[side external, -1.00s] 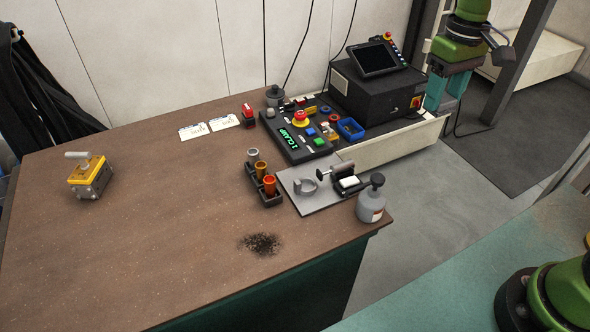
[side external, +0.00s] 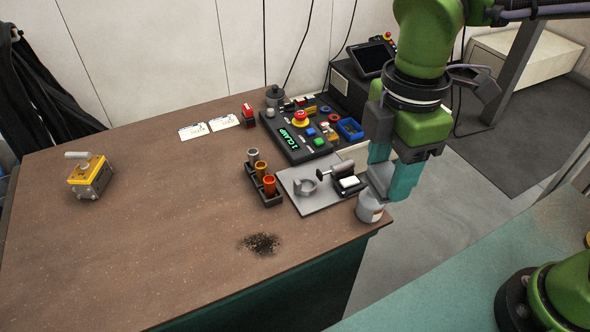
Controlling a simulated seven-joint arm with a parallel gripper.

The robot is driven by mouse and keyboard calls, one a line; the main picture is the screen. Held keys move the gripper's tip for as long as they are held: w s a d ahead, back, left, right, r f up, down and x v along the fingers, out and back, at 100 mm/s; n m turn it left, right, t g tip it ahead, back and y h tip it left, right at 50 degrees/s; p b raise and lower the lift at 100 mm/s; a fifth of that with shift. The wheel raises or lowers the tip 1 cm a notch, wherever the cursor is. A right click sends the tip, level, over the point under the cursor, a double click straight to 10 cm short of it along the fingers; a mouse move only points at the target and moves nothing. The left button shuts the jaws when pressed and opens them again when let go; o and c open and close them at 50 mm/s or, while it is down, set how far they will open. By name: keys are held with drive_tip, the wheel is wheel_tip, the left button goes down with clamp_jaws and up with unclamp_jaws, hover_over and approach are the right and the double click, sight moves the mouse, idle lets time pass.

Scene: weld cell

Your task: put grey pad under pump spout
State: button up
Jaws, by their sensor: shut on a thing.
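My gripper (side external: 391,181) hangs at the right end of the bench, its teal fingers shut on a flat grey piece that looks like the grey pad (side external: 380,178). The pad is partly hidden by the fingers. The pump bottle (side external: 369,208), grey with a pale label, stands at the bench's front right corner. The gripper and pad overlap its upper part in the picture, so its dark pump head and spout are hidden. I cannot tell whether the pad touches the bottle.
Left of the bottle is a grey plate (side external: 310,203) with a ring clamp and a white pad in a black holder. Beside it is a rack of cups (side external: 263,186). A control panel (side external: 298,138) lies behind. A dark smudge (side external: 261,243) marks the bench (side external: 160,230), whose left is mostly clear.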

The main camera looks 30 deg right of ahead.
sight(347, 195)
wheel_tip(347, 195, down, 21)
drive_tip(key=s+a+n, duration=0.2)
drive_tip(key=w, duration=0.5)
drive_tip(key=w+r, duration=0.1)
drive_tip(key=w, duration=0.4)
drive_tip(key=w+r, duration=0.1)
drive_tip(key=w, duration=0.4)
drive_tip(key=shift+w+d+r, duration=0.1)
drive_tip(key=shift+d+r, duration=0.1)
drive_tip(key=shift+d, duration=0.15)
drive_tip(key=shift+s+d, duration=0.6)
drive_tip(key=shift+s+d+f, duration=0.15)
drive_tip(key=shift+s+d, duration=0.4)
drive_tip(key=shift+s, duration=0.05)
drive_tip(key=shift+s+d+f, duration=0.15)
drive_tip(key=shift+s+d, duration=0.4)
drive_tip(key=shift+f, duration=0.4)
drive_tip(key=shift+f, duration=0.2)
drive_tip(key=shift+f, duration=0.4)
